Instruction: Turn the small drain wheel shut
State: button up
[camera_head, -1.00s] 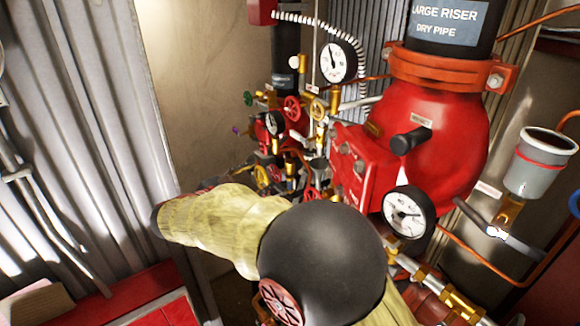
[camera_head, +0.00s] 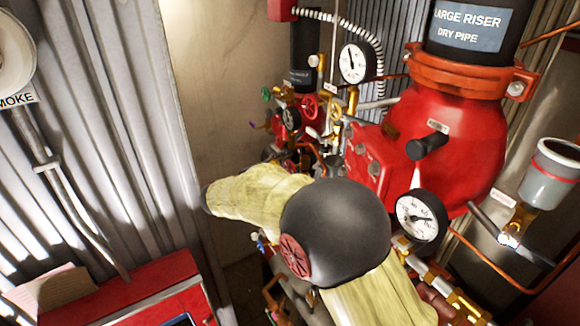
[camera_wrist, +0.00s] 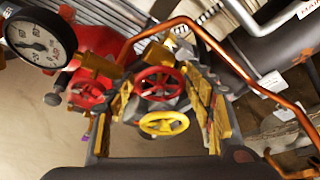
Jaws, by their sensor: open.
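In the wrist view a red handwheel (camera_wrist: 158,83) and a smaller yellow handwheel (camera_wrist: 163,124) lie between the two fingers of my gripper (camera_wrist: 168,95). My gripper is open, with yellow-faced pads on either side of the wheels. I cannot tell whether the fingers touch either wheel. No readable label shows which wheel is the drain wheel. My arm hides my gripper there.
A large red riser valve (camera_head: 445,140) stands right of my arm, with gauges (camera_head: 418,215) (camera_head: 355,62) and a grey cup (camera_head: 550,172) nearby. A copper pipe (camera_wrist: 205,40) arches over the wheels in the wrist view. A red box (camera_head: 155,290) stands low left.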

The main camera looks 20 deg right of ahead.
jog(key=shift+d, duration=0.1)
jog(key=shift+c, duration=1)
jog(key=c, duration=0.7)
